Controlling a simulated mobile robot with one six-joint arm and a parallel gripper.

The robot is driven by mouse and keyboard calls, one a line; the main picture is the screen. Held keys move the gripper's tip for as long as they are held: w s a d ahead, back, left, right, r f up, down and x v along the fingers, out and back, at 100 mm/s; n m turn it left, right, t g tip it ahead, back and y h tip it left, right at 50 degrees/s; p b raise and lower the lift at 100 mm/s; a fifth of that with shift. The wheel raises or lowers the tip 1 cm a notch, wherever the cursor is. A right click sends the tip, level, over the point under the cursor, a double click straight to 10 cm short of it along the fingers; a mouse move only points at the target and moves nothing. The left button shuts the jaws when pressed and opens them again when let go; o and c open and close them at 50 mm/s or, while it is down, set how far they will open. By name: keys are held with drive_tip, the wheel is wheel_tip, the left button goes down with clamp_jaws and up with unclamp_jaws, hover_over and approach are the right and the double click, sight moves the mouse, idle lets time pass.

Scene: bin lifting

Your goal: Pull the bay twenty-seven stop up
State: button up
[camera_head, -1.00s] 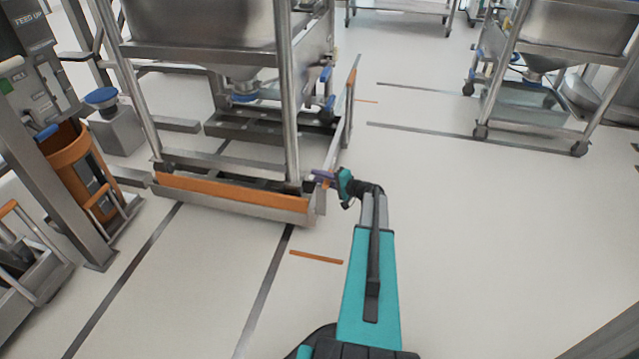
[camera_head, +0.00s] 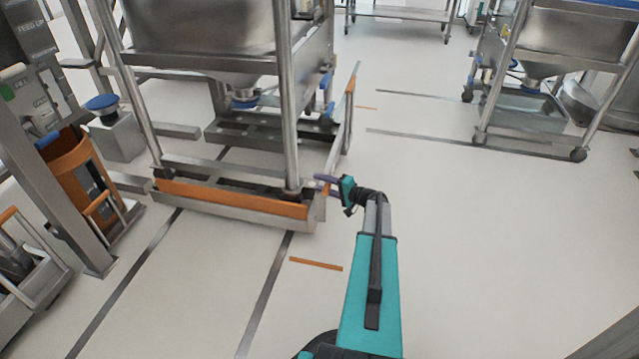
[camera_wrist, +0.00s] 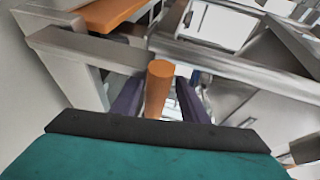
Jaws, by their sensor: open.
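A low steel stop with an orange front plate (camera_head: 232,198) lies across the front of the bay, at the foot of the bin stand. Its bay number is not readable. A short orange handle (camera_wrist: 158,88) stands up in the middle of the wrist view. My gripper (camera_head: 325,184) is at the right end of the stop, beside the stand's front leg. Its purple fingers (camera_wrist: 158,98) are open, one on each side of the orange handle, with narrow gaps showing. The handle's lower end is hidden behind my gripper's body.
A steel bin (camera_head: 200,40) stands on its frame above the stop. A side rail (camera_head: 347,115) with an orange part runs back on the right. A control post (camera_head: 45,150) and orange bucket (camera_head: 75,170) are at left. Another wheeled bin (camera_head: 560,60) stands back right. The right floor is clear.

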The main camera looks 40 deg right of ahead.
drive_tip(key=p+v, duration=0.2)
drive_tip(key=v, duration=1)
drive_tip(key=shift+s, duration=0.15)
drive_tip(key=shift+r, duration=0.1)
idle(0.3)
drive_tip(key=w+a+f+n+g+y+p, duration=0.2)
drive_tip(key=a+g+y+p, duration=0.15)
drive_tip(key=a, duration=1.15)
drive_tip(key=w+a+f+n+g+y+p, duration=0.25)
drive_tip(key=a+g+p, duration=0.2)
drive_tip(key=a, duration=1.05)
drive_tip(key=s+a+n+g+p, duration=0.2)
drive_tip(key=s+a+g+p, duration=0.15)
drive_tip(key=a, duration=0.45)
drive_tip(key=s+a+n+g+p, duration=0.2)
drive_tip(key=s+a+p, duration=0.15)
drive_tip(key=a, duration=0.45)
drive_tip(key=s+a+r+n+g+h+p, duration=0.2)
drive_tip(key=s+a+h+p, duration=0.1)
drive_tip(key=s, duration=0.4)
drive_tip(key=s+a+r+n+g+h+p, duration=0.2)
drive_tip(key=s+a+r+g+p, duration=0.1)
drive_tip(key=s, duration=0.4)
drive_tip(key=s+a+r+n+g+h+p, duration=0.2)
drive_tip(key=s+a+n+h+p, duration=0.1)
drive_tip(key=s, duration=0.5)
drive_tip(key=shift+a+r+g+h+p, duration=0.15)
drive_tip(key=shift+a+g+h+p, duration=0.25)
drive_tip(key=shift+p, duration=0.55)
